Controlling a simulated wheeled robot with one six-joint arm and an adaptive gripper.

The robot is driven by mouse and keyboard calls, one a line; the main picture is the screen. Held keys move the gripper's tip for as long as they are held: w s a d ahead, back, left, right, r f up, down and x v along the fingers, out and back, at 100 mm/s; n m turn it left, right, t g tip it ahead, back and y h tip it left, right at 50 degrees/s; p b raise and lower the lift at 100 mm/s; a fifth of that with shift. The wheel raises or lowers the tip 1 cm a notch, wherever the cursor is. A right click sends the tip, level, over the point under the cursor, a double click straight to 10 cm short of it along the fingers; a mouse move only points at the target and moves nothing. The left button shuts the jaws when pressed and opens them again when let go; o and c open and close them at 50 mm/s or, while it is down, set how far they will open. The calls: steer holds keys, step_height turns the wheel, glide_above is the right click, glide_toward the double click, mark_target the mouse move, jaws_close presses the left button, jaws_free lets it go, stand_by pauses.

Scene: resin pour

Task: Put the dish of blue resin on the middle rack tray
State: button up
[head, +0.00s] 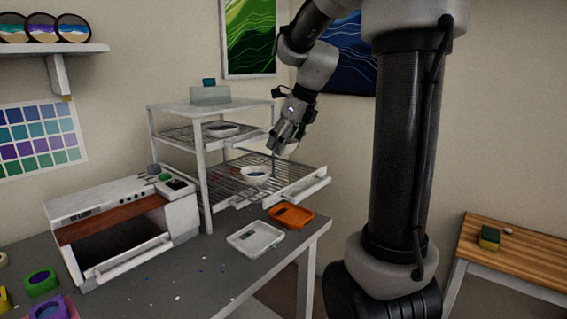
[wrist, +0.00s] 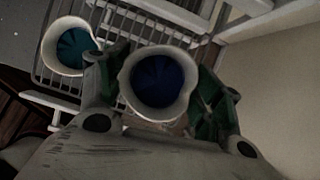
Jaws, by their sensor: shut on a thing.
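The rack (head: 203,180) stands at the back of the grey table. A wire tray (head: 305,186) is pulled out toward the right, below a higher tray (head: 178,134) that carries another dish (head: 222,130). My gripper (head: 274,160) reaches down over the pulled-out tray and is shut on a white dish of dark blue resin (head: 256,176). In the wrist view this dish (wrist: 160,82) sits upright between the green finger pads. A white dish of teal resin (wrist: 68,48) is beside it at the left. I cannot tell whether the held dish touches the tray.
A white lamp unit (head: 130,225) stands left of the rack. A white shallow tray (head: 255,239) and an orange one (head: 291,215) lie in front of it. A pale box (head: 210,95) is on the rack top.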

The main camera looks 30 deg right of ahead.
mark_target(285, 170)
steer(key=shift+f, duration=2.6)
steer(key=shift+f, duration=0.1)
steer(key=o, duration=1.1)
steer(key=shift+c, duration=0.2)
steer(key=v, duration=1.2)
steer(key=s+a+f+n, duration=0.2)
steer(key=s+n, duration=0.4)
steer(key=n, duration=0.4)
steer(key=s+a+f+n+h, duration=0.1)
steer(key=s+a+f+n, duration=0.1)
steer(key=s+n, duration=0.5)
steer(key=s+a+f+n+h, duration=0.1)
steer(key=s+f+n, duration=0.3)
steer(key=n, duration=1)
steer(key=shift+s+a+f, duration=0.35)
steer(key=shift+s+a, duration=0.3)
steer(key=shift+s, duration=0.85)
